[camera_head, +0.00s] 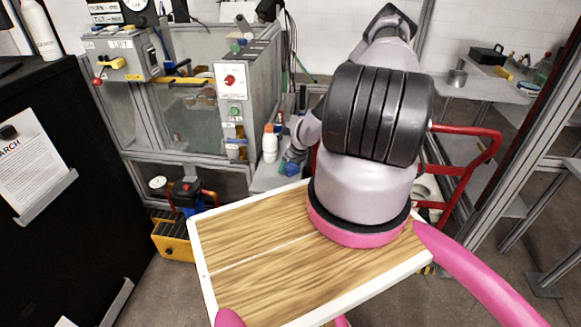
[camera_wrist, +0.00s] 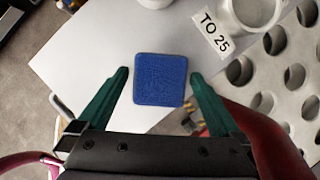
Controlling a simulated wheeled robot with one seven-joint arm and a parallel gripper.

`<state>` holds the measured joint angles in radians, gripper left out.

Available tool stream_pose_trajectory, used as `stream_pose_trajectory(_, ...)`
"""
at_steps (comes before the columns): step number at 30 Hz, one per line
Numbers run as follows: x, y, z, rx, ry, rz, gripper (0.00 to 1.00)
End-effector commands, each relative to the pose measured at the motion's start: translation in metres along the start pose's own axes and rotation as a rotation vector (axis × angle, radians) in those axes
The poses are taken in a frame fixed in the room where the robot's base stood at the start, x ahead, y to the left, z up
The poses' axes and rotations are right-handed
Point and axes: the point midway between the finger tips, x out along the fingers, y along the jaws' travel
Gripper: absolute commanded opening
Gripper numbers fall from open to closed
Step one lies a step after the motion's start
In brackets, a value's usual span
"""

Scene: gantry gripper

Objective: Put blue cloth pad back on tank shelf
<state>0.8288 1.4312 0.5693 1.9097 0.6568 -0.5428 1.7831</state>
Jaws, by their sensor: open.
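The blue cloth pad (camera_wrist: 160,80) is a square with rounded corners. In the wrist view it lies flat on a pale, smooth surface (camera_wrist: 85,50). My gripper (camera_wrist: 159,76) is open, with one teal finger to each side of the pad in the picture; I see no contact and cannot tell the height above it. In the head view my gripper (camera_head: 289,165) points down over a grey shelf (camera_head: 262,182) beside the glass-walled tank (camera_head: 190,115). A small blue-teal patch shows at the fingers there; I cannot separate pad from fingertips.
A white bottle with an orange cap (camera_head: 270,145) stands close left of my gripper. In the wrist view, a perforated plate (camera_wrist: 290,105), a "TO 25" label (camera_wrist: 215,33) and a white round vessel (camera_wrist: 252,12) are at right. A control box (camera_head: 230,95) rises behind.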

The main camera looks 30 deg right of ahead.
Motion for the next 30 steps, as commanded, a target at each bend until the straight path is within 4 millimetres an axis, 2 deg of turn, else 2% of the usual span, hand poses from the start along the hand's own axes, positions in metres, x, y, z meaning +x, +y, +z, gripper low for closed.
stream_pose_trajectory(5,-0.027,-0.001,0.0,0.001,-0.001,-0.001,1.0)
stream_pose_trajectory(15,-0.059,-0.001,-0.074,0.005,0.002,0.0,1.0)
stream_pose_trajectory(21,-0.071,-0.001,-0.101,0.003,0.001,0.001,1.0)
stream_pose_trajectory(30,-0.075,0.0,-0.111,0.0,0.0,0.0,1.0)
